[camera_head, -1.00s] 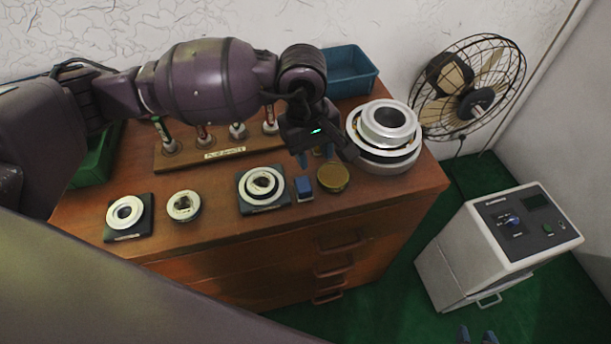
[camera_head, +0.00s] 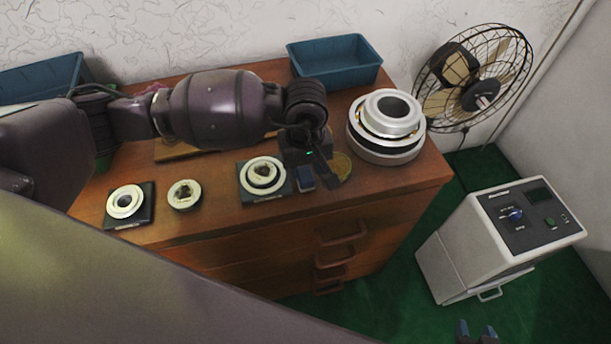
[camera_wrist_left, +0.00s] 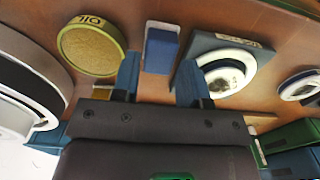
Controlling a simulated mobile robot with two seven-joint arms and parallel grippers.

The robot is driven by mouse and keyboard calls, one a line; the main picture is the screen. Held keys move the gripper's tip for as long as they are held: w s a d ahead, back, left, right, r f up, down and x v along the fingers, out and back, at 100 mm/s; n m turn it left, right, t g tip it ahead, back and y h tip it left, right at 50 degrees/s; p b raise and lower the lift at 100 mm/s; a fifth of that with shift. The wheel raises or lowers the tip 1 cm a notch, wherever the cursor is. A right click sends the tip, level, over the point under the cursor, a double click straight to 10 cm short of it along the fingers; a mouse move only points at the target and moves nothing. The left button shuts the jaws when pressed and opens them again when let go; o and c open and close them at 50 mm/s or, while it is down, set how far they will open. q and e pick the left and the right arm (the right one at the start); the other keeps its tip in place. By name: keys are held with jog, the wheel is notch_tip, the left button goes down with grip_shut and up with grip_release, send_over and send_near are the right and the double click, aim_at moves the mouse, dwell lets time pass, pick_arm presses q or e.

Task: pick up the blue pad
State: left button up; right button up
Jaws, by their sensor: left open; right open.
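The blue pad (camera_head: 305,182) is a small blue block lying on the wooden cabinet top, between a bearing on a dark plate and a round brass tin. In the left wrist view the blue pad (camera_wrist_left: 161,50) shows a pale strip at its far end. My left gripper (camera_wrist_left: 158,80) is open, its two blue fingers on either side of the pad's near end. I cannot tell whether they touch it. In the head view my left gripper (camera_head: 312,178) hangs low over the pad and partly hides it. My right gripper (camera_head: 477,332) is open and empty at the bottom edge, over the floor.
The brass tin (camera_wrist_left: 92,46) and the bearing's dark plate (camera_wrist_left: 200,45) lie close on either side of the pad. A large stacked bearing (camera_head: 386,128) stands to the right. A blue bin (camera_head: 335,78) is behind. More rings (camera_head: 185,195) lie to the left.

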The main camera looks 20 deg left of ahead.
aim_at(305, 173)
pick_arm(q)
jog(key=shift+f, duration=1.45)
pick_arm(e)
jog(key=shift+s+d+f, duration=0.15)
jog(key=shift+s+f, duration=0.1)
jog(key=shift+f, duration=0.1)
pick_arm(q)
jog(key=c, duration=0.6)
jog(key=shift+w+r, duration=0.1)
jog(key=shift+r, duration=0.5)
notch_tip(305, 173, up, 19)
jog(key=shift+f+p, duration=0.1)
jog(key=shift+p, duration=0.8)
pick_arm(e)
jog(key=shift+s+r, duration=0.1)
jog(key=shift+r, duration=0.65)
